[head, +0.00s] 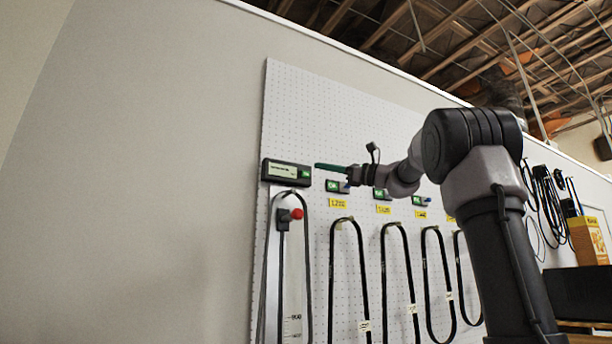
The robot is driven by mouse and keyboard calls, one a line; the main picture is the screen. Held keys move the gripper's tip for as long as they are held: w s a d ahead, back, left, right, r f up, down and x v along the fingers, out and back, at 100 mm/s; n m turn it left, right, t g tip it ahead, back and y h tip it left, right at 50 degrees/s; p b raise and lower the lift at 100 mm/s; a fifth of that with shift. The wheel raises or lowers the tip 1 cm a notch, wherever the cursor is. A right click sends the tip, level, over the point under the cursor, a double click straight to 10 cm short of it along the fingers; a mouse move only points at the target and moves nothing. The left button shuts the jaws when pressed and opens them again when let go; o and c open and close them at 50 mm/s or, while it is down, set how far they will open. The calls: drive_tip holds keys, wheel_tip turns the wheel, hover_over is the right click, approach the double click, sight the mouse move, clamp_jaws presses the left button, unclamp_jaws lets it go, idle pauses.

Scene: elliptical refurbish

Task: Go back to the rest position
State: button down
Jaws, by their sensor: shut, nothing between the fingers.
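My gripper (319,166) is at the end of my arm, which reaches left from the right side of the head view. Its thin greenish fingertips are shut and empty. They point left, in front of a white pegboard (310,110) and, in the picture, just right of a dark display box (286,173). Whether they touch the box I cannot tell.
Several black belts (362,270) hang on the pegboard below small green-lit displays (338,187) and yellow labels. A red knob (297,214) sits below the display box. Black cables (545,190) and a yellow box (588,240) are at right. Bare wall (130,180) fills the left.

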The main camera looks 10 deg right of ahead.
idle(0.5)
drive_tip(key=s+a+f+n+g+h, duration=0.1)
drive_tip(key=s+f+n+h, duration=0.4)
drive_tip(key=f, duration=0.6)
drive_tip(key=s+f+n+g+h, duration=0.1)
drive_tip(key=s+f+h, duration=0.2)
drive_tip(key=s+f, duration=0.65)
drive_tip(key=s+a+f+n+g+h, duration=0.15)
drive_tip(key=s+f+h, duration=0.3)
drive_tip(key=f, duration=0.75)
drive_tip(key=s+d+f+n+h, duration=0.4)
drive_tip(key=s+d+f+n, duration=0.2)
drive_tip(key=f, duration=0.5)
drive_tip(key=shift+s+d+f+n, duration=0.2)
drive_tip(key=shift+s+f+n, duration=0.15)
drive_tip(key=shift+s, duration=0.8)
